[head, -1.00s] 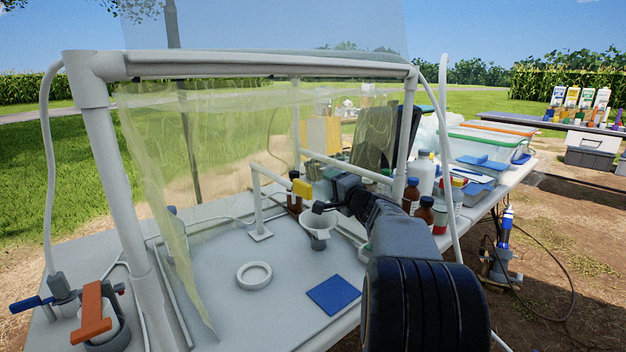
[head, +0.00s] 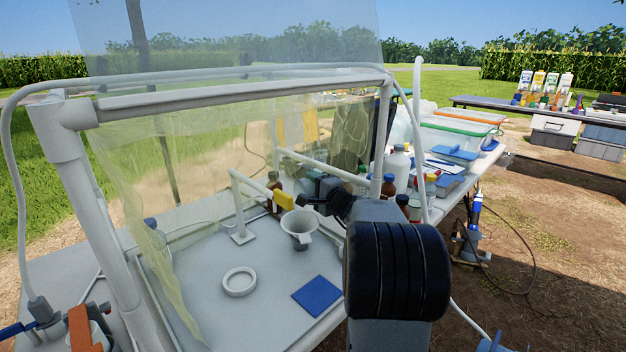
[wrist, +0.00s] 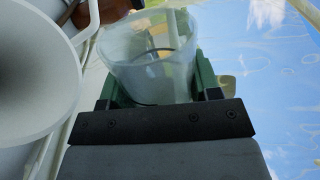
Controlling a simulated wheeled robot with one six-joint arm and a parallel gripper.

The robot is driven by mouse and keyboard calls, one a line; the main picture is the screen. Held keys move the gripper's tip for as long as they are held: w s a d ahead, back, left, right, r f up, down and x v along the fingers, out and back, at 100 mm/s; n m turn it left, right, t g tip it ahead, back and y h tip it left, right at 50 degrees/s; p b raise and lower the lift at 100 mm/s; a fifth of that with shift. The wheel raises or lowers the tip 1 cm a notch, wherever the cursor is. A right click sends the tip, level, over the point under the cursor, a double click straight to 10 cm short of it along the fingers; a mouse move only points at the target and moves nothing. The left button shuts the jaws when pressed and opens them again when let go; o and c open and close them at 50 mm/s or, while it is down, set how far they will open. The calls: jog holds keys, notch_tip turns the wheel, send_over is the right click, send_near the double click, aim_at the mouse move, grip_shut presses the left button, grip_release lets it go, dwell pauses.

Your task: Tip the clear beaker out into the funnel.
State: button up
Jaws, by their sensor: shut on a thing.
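The clear beaker (wrist: 148,72) is between the green fingers of my gripper (wrist: 157,82) in the wrist view. It looks empty or holds only clear liquid; I cannot tell which, nor how far it is tilted. In the head view my gripper (head: 322,188) is just behind and right of the funnel, and the beaker cannot be made out.
A white ring (head: 239,282) and a blue square mat (head: 318,296) lie on the table in front. The white pipe frame (head: 65,150) with clear sheeting surrounds the area. Bottles (head: 397,170) stand at the right.

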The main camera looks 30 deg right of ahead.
jog(key=shift+d+m+p, duration=0.45)
jog(key=shift+m+p, duration=0.65)
jog(key=shift+p, duration=1)
jog(key=shift+d+m+p, duration=0.4)
jog(key=shift+m+p, duration=0.7)
jog(key=shift+p, duration=1)
jog(key=m+p, duration=0.1)
jog(key=m, duration=0.2)
jog(key=d+m+p, duration=0.1)
jog(key=shift+d+r+m+p, duration=0.1)
jog(key=shift+r+m+p, duration=0.25)
jog(key=shift+r+m, duration=0.05)
jog(key=shift+d+r+m+p, duration=0.1)
jog(key=shift+m+p, duration=0.55)
jog(key=shift+m, duration=0.25)
jog(key=shift+d+r+m+p, duration=0.1)
jog(key=shift+m+p, duration=0.5)
jog(key=shift+m, duration=0.3)
